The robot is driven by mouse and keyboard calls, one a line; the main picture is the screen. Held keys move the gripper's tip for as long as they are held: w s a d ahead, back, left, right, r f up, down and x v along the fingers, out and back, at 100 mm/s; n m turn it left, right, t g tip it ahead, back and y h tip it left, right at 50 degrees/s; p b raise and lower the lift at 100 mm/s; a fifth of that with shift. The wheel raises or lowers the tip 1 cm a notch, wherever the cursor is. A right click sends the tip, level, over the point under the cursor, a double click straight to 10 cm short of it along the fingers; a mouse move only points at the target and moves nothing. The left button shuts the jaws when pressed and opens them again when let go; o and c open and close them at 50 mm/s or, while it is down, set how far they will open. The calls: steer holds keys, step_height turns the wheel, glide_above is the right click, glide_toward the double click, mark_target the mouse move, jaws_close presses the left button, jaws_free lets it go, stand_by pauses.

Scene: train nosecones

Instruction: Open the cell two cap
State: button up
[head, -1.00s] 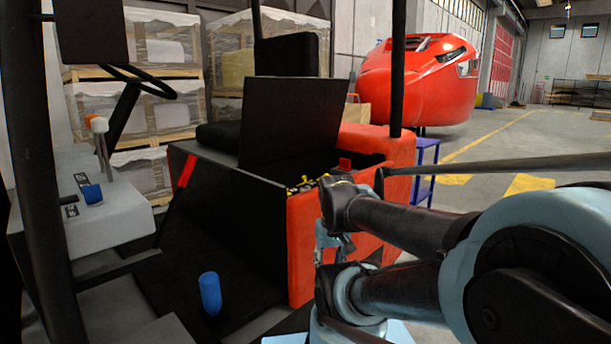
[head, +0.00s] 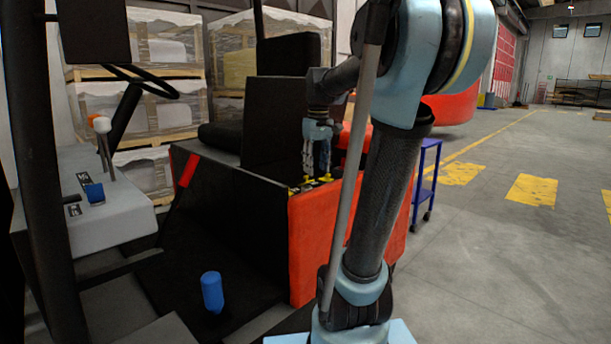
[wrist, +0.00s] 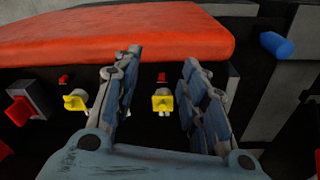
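A row of battery cell caps sits in the open bay of the red and black vehicle. In the wrist view one yellow cap (wrist: 162,102) shows between my fingers, and another yellow cap (wrist: 75,102) is left of them. No numbers are visible, so I cannot tell which is cell two. My gripper (wrist: 162,57) is open with nothing held, its fingers spread either side of the middle yellow cap. In the head view my gripper (head: 317,172) points down over the bay, close above the yellow caps (head: 308,181). Whether the fingers touch a cap is unclear.
The raised black cover (head: 272,125) stands behind the bay, close to my gripper. The red side wall (head: 325,240) borders the bay. A red connector (wrist: 20,110) is at the left in the wrist view.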

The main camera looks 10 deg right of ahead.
steer(key=w+r+n+g, duration=0.1)
steer(key=w+r+n, duration=0.15)
steer(key=w, duration=0.85)
steer(key=w+r+n, duration=0.1)
steer(key=w+r, duration=0.3)
steer(key=w, duration=0.7)
step_height(320, 180, down, 16)
steer(key=shift+f, duration=0.1)
jaws_close()
